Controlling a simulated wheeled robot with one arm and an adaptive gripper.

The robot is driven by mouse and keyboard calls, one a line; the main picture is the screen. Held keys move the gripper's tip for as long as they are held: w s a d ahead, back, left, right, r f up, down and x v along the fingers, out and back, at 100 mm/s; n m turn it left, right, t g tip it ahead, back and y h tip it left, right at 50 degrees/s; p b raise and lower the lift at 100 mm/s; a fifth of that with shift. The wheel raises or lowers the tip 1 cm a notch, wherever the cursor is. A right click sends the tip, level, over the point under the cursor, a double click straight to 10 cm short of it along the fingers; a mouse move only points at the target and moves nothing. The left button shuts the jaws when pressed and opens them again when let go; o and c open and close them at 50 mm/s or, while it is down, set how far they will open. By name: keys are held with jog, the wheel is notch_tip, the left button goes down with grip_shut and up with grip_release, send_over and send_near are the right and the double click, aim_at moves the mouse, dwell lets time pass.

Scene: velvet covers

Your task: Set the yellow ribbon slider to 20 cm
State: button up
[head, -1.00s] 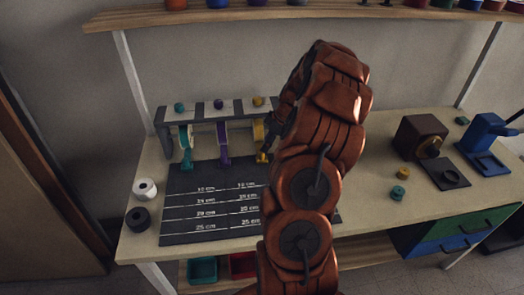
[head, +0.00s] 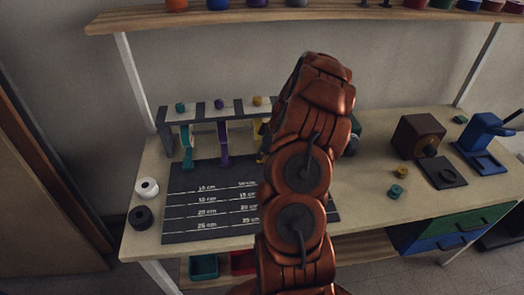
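The ribbon rack (head: 180,115) stands at the back left of the table, with a teal, a purple and a yellow ribbon. The yellow ribbon (head: 261,128) hangs at the right of the three. My arm covers part of it, and I cannot read where its slider stands. The teal ribbon (head: 187,150) and the purple ribbon (head: 224,150) hang to its left. The dark measuring board (head: 185,222) lies in front with white lines and cm labels; my arm hides its right part. My gripper is hidden behind my arm, so its fingers do not show.
A white roll (head: 147,188) and a black roll (head: 140,217) lie left of the board. A brown box-shaped device (head: 417,137) and a blue device (head: 483,140) stand on the right. A small yellow piece (head: 402,172) and a teal piece (head: 395,192) lie before them.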

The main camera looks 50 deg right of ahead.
grip_shut()
jog(key=shift+s, duration=0.1)
dwell(0.3)
